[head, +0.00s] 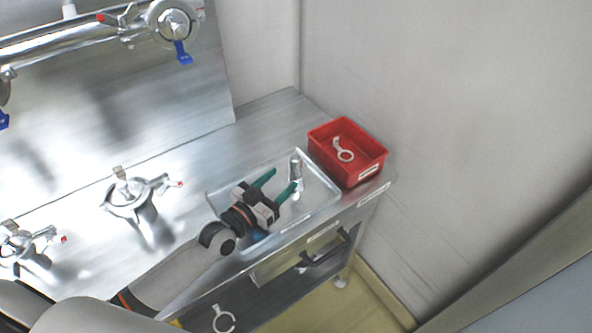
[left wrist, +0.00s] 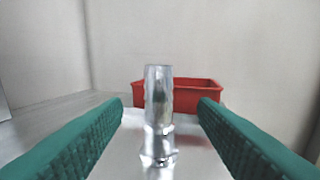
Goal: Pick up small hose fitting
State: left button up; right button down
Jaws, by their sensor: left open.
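The small hose fitting (head: 295,170) is a shiny metal piece standing upright in the clear tray (head: 326,208), near the tray's far right part. My left gripper (head: 281,182) is open, its green fingers pointing at the fitting. In the left wrist view the fitting (left wrist: 158,115) stands centred ahead, between the two green fingers (left wrist: 160,125), with clear gaps on both sides. I cannot tell how far it sits between the fingertips. My right gripper is not in view.
A red bin (head: 347,152) holding a white ring clamp (head: 343,149) stands just right of the tray; it also shows behind the fitting in the left wrist view (left wrist: 185,97). Metal clamp fittings (head: 140,200) stand on the bench at left. A wall rises behind the bin.

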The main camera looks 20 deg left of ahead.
aim_at(291, 172)
pick_arm(q)
jog(key=shift+w+d, duration=0.25)
jog(key=shift+w, duration=0.6)
jog(key=p+x, duration=0.1)
jog(key=x, duration=0.3)
jog(key=shift+w+d+f, duration=0.1)
jog(key=shift+w+f, duration=0.05)
jog(key=shift+w, duration=0.05)
jog(key=shift+w+d, duration=0.15)
jog(key=shift+w, duration=0.25)
jog(key=shift+s, duration=0.1)
jog(key=c, duration=0.6)
grip_shut()
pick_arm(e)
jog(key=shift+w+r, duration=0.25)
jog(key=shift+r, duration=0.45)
